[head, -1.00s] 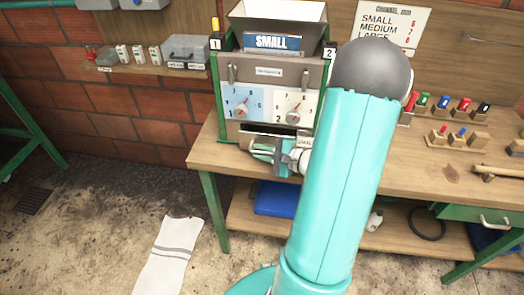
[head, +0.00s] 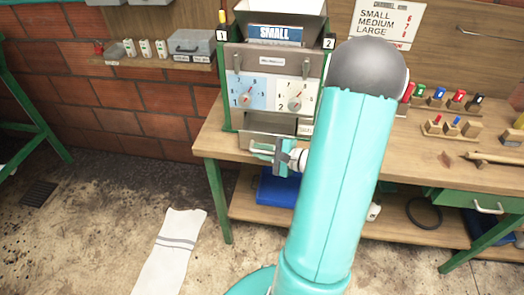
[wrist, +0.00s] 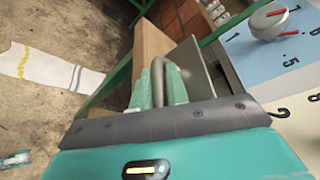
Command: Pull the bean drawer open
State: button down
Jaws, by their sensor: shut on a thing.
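The bean drawer (head: 283,143) is at the bottom of the pulper (head: 275,62), below its two dials. It stands partly out, with some of its grey inside showing. Its pale bar handle (head: 256,147) sticks out in front. My gripper (head: 274,151) is shut on this handle in front of the machine. In the wrist view, the curved metal handle (wrist: 158,72) runs between the teal fingers of my gripper (wrist: 160,92). The grey drawer front (wrist: 194,72) is just to the right.
The wooden workbench (head: 222,160) holds the pulper and, to the right, several coloured pegs in wooden blocks (head: 442,101). A blue bin (head: 277,189) sits on the lower shelf. A white striped cloth (head: 168,250) lies on the floor. The floor left of the bench is mostly clear.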

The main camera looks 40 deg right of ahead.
jog(key=shift+s+a+f, duration=0.1)
jog(key=shift+f, duration=0.1)
jog(key=c, duration=1.4)
grip_release()
jog(key=shift+c, duration=0.2)
jog(key=shift+r, duration=0.1)
jog(key=shift+s+d+r, duration=0.1)
jog(key=shift+s+d, duration=0.1)
jog(key=v, duration=1.3)
jog(key=shift+a, duration=0.1)
